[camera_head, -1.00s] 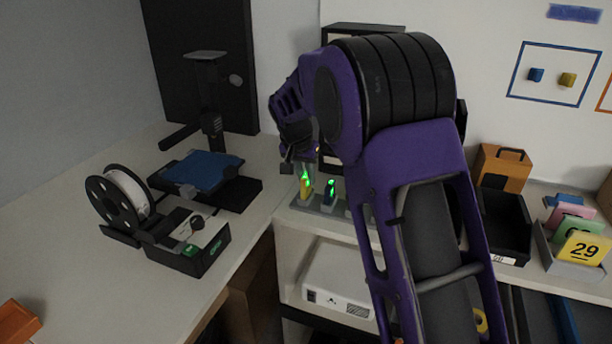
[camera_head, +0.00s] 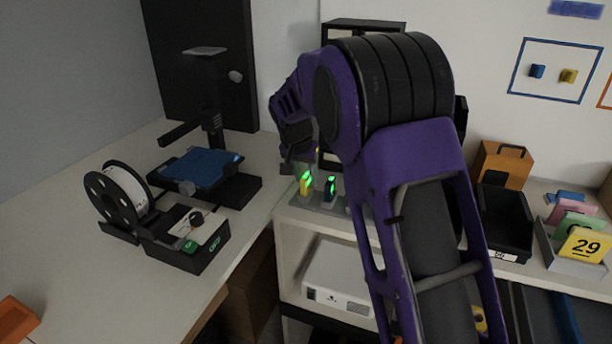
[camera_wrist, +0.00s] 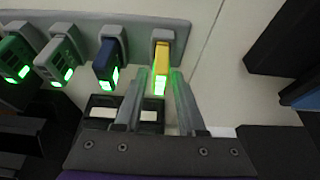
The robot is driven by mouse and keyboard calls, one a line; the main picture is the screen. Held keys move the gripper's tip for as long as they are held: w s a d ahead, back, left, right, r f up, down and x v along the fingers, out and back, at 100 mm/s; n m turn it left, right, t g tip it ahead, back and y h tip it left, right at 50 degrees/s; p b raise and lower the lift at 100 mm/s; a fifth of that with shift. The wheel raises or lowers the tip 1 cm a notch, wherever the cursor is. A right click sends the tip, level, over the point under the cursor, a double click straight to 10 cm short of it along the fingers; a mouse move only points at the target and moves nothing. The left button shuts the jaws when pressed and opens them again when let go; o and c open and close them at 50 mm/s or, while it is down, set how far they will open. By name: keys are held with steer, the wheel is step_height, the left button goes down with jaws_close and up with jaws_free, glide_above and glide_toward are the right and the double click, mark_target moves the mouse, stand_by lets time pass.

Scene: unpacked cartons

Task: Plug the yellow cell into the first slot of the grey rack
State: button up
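The yellow cell (camera_wrist: 161,60) stands in the end slot of the grey rack (camera_wrist: 137,28), at the right in the wrist view, with its end lit green. In the head view the yellow cell (camera_head: 304,187) is at the left end of the rack (camera_head: 325,204). My gripper (camera_wrist: 157,80) is open, its two fingers on either side of the cell's lit end with a gap visible at each side. In the head view my gripper (camera_head: 296,166) is just above the cell, its fingertips hard to make out.
A blue cell (camera_wrist: 107,63), a grey cell (camera_wrist: 62,60) and a green cell (camera_wrist: 16,55) stand in the other slots, lit green. A black bin (camera_head: 503,225) stands farther right. A printer with a blue bed (camera_head: 203,168) stands left on the bench.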

steer(key=shift+o, duration=0.8)
